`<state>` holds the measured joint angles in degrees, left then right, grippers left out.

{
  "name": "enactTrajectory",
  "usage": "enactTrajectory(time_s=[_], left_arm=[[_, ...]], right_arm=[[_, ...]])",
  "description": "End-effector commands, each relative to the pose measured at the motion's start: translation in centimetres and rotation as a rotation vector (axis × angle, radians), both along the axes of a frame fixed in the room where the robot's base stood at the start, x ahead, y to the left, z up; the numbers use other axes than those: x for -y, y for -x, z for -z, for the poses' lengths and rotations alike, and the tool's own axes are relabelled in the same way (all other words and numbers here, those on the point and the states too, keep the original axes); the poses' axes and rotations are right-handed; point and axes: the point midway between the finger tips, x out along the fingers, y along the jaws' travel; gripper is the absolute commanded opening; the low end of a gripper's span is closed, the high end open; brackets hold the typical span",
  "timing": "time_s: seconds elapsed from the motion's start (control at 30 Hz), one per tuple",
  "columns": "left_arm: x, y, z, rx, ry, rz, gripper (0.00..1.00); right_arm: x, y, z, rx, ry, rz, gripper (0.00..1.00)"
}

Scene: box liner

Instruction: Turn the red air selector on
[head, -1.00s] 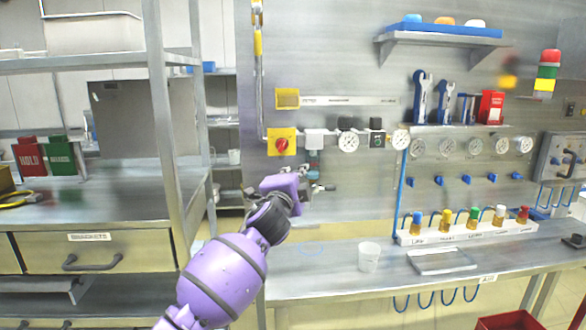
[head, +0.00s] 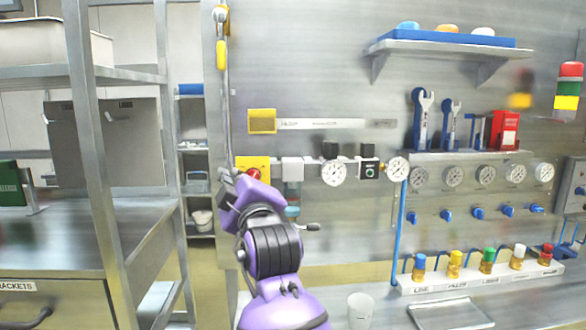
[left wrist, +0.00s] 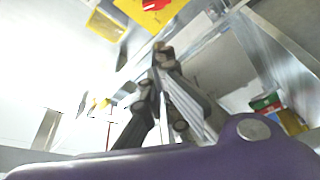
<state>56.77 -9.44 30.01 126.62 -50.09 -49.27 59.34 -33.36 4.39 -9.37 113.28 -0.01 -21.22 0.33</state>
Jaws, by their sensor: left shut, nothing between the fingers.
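The red air selector (head: 253,174) is a red knob on a yellow square plate on the back panel, at the left end of the row of air fittings. My left gripper (head: 228,176) is shut and empty, just left of the selector in the head view, and the purple wrist partly covers the plate's lower part. The left wrist view shows the red knob (left wrist: 152,4) on its yellow plate at the top edge, beyond the closed fingertips (left wrist: 162,48). I cannot tell whether the fingers touch the plate. My right gripper is not in view.
A white round gauge (head: 334,173) and a second gauge (head: 397,169) sit right of the selector. A metal rack (head: 85,120) stands close on the left. A clear cup (head: 360,308) stands on the bench.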

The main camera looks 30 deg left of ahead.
Motion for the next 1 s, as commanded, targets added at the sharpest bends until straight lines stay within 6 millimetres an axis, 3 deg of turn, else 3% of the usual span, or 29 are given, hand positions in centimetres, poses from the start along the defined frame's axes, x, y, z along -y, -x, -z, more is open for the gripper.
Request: enactTrajectory(time_s=[0.27, 0.7, 0.8, 1.0], left_arm=[[-1.0, -1.0, -0.2, 0.065, 0.065, 0.015, 0.0], [-7.5, -6.7, -1.9, 0.065, 0.062, 0.016, 0.0], [-5.9, -7.6, -0.5, 0.06, 0.066, 0.02, 0.0], [-4.5, -8.5, 0.4, 0.062, 0.065, 0.019, 0.0]], right_arm=[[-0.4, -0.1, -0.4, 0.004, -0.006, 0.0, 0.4], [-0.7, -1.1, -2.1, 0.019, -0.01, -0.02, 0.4], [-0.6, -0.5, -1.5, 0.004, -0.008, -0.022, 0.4], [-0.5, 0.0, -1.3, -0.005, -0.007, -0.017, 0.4]])
